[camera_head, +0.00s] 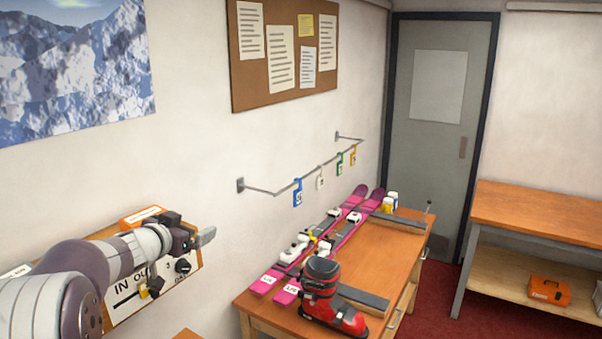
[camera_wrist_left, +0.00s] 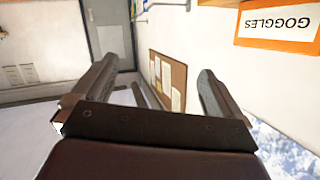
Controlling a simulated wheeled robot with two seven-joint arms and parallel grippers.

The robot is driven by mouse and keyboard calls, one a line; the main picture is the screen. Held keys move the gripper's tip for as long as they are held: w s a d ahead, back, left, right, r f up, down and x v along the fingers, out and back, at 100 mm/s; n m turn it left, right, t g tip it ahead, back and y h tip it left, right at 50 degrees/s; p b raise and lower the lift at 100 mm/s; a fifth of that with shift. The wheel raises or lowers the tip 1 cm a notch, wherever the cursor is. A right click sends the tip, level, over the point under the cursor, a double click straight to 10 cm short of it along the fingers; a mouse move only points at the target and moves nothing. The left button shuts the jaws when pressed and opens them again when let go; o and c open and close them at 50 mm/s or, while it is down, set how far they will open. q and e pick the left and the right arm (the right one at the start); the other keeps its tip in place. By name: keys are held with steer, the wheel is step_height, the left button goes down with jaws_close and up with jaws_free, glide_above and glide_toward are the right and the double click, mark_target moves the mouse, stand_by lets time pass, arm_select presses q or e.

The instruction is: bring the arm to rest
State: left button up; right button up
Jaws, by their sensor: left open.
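My left arm (camera_head: 90,275) comes in from the lower left in the head view. Its gripper (camera_head: 206,237) is raised in front of the wall panel, pointing right. In the left wrist view the two fingers of my left gripper (camera_wrist_left: 155,85) stand apart with nothing between them. The cork board and the door show beyond them. My right gripper is in neither view.
A panel marked IN and OUT (camera_head: 125,288) is behind the arm. An orange GOGGLES sign (camera_wrist_left: 280,25) is near the fingers' upper right. The bench (camera_head: 395,245) holds pink skis (camera_head: 325,235) and a red-black boot (camera_head: 325,300). A rail with tags (camera_head: 320,167) hangs above.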

arm_select(q)
steer(key=s+d+f+n+g+y+b, duration=0.1)
steer(key=s+d+f+g+b, duration=0.1)
steer(key=s+f, duration=0.7)
steer(key=s+d+f+n+g+y+b, duration=0.1)
steer(key=s+f+g, duration=0.4)
steer(key=s+f, duration=0.5)
steer(key=s+d+f+n+g+y+b, duration=0.1)
steer(key=s+d+f+n+g+b, duration=0.1)
steer(key=s+d+f, duration=0.3)
steer(key=s+f+g, duration=0.1)
steer(key=s+f, duration=0.3)
steer(key=f, duration=0.1)
steer(key=shift+s+f+g+b, duration=0.2)
steer(key=shift+f+g+b, duration=0.05)
steer(key=shift+g+b, duration=0.15)
steer(key=s+d+f+g, duration=0.1)
steer(key=s, duration=0.1)
steer(key=s+d, duration=0.1)
steer(key=s, duration=0.2)
steer(key=s+f+g, duration=0.1)
steer(key=s, duration=0.1)
steer(key=shift+s+d+f+g+h+b, duration=0.15)
steer(key=shift+d+f+g+h+b, duration=0.15)
steer(key=shift+d+f, duration=0.1)
steer(key=shift+c, duration=0.4)
steer(key=shift+a, duration=0.1)
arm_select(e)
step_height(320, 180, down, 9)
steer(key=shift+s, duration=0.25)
